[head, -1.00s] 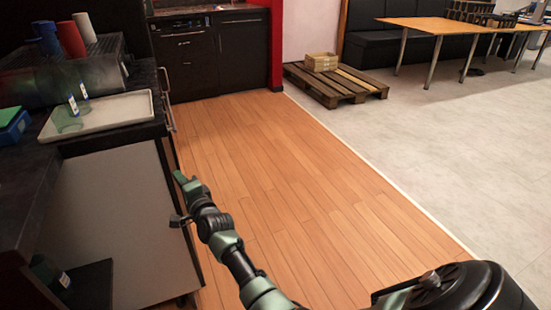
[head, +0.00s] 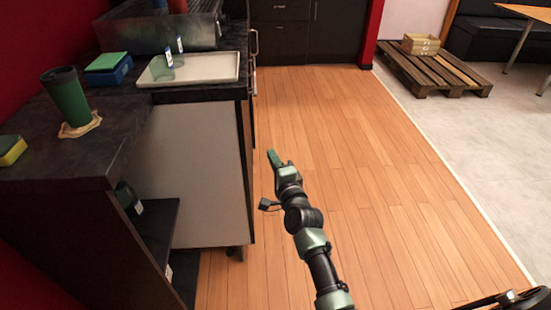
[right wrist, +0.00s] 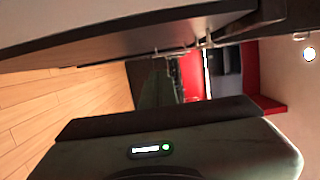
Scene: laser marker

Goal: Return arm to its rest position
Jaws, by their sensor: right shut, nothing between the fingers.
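My right arm reaches up from the lower right of the head view, out over the wooden floor. My right gripper (head: 273,158) is at its far end, beside the counter's right side and apart from it. It is shut with nothing in it. In the right wrist view a large dark part of my own with a small lit display fills the bottom, and the fingertips are hard to make out. My left gripper is not in view.
A wooden pallet (head: 430,70) lies far right. The wooden floor (head: 370,190) between is clear.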

